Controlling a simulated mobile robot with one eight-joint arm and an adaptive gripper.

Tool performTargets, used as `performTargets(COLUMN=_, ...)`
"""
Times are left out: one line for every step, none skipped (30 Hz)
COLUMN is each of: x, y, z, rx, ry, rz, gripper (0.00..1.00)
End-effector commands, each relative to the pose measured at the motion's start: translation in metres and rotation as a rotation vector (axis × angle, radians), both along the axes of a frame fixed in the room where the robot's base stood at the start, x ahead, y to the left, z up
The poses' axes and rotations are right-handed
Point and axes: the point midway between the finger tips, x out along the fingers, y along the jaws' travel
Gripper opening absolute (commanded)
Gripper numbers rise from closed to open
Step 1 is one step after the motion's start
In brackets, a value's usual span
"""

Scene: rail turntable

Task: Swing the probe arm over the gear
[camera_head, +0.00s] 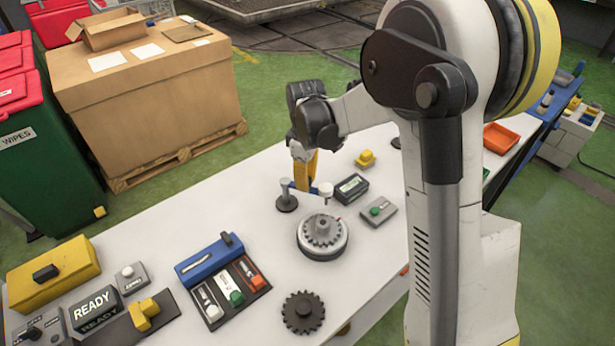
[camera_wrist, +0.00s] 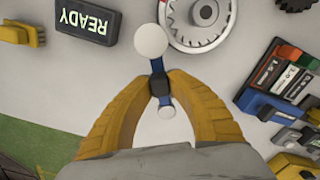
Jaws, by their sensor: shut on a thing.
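The probe arm is a blue bar (camera_wrist: 157,66) with a white round head (camera_wrist: 151,42) at one end. In the head view the white head (camera_head: 326,190) hangs behind the turntable, and the bar's other end is at a dark post (camera_head: 287,203). My gripper (camera_head: 307,186) has yellow fingers, shut on a dark block on the bar, as the wrist view shows (camera_wrist: 160,85). The gear (camera_head: 322,229) lies on a round grey turntable (camera_head: 323,250). In the wrist view the white head is beside the turntable rim (camera_wrist: 192,44), not over the gear (camera_wrist: 204,12).
A dark loose gear (camera_head: 303,312) lies on the white table in front. A small display box (camera_head: 351,188) and a green-button box (camera_head: 379,210) stand right of the probe. A blue tool tray (camera_head: 205,262) and a READY sign (camera_head: 94,303) are left.

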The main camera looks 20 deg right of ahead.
Motion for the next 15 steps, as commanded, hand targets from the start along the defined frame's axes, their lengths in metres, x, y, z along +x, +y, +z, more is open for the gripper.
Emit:
performTargets(x=-0.003, y=0.002, z=-0.001, rx=0.000, ry=0.001, rz=-0.040, gripper=0.00)
performTargets(x=-0.004, y=0.003, z=-0.001, rx=0.001, ry=0.001, rz=-0.068, gripper=0.00)
performTargets(x=-0.006, y=0.005, z=-0.001, rx=-0.001, ry=0.001, rz=-0.104, gripper=0.00)
performTargets(x=-0.007, y=0.006, z=-0.001, rx=0.000, ry=0.001, rz=-0.132, gripper=0.00)
performTargets(x=-0.009, y=0.007, z=-0.001, rx=0.000, ry=0.001, rz=-0.158, gripper=0.00)
performTargets(x=-0.010, y=0.009, z=-0.001, rx=-0.001, ry=0.001, rz=-0.193, gripper=0.00)
performTargets(x=-0.011, y=0.010, z=-0.001, rx=0.000, ry=0.001, rz=-0.218, gripper=0.00)
performTargets(x=-0.012, y=0.011, z=-0.001, rx=-0.001, ry=0.001, rz=-0.242, gripper=0.00)
performTargets(x=-0.013, y=0.013, z=-0.001, rx=-0.001, ry=0.001, rz=-0.273, gripper=0.00)
performTargets(x=-0.014, y=0.014, z=-0.001, rx=-0.001, ry=0.001, rz=-0.296, gripper=0.00)
performTargets(x=-0.014, y=0.015, z=-0.001, rx=-0.001, ry=0.001, rz=-0.318, gripper=0.00)
performTargets(x=-0.015, y=0.016, z=-0.001, rx=0.000, ry=0.001, rz=-0.345, gripper=0.00)
performTargets(x=-0.016, y=0.017, z=-0.001, rx=0.000, ry=0.001, rz=-0.363, gripper=0.00)
performTargets(x=-0.017, y=0.018, z=-0.001, rx=-0.001, ry=0.001, rz=-0.382, gripper=0.00)
performTargets(x=-0.017, y=0.019, z=-0.001, rx=-0.001, ry=0.001, rz=-0.405, gripper=0.00)
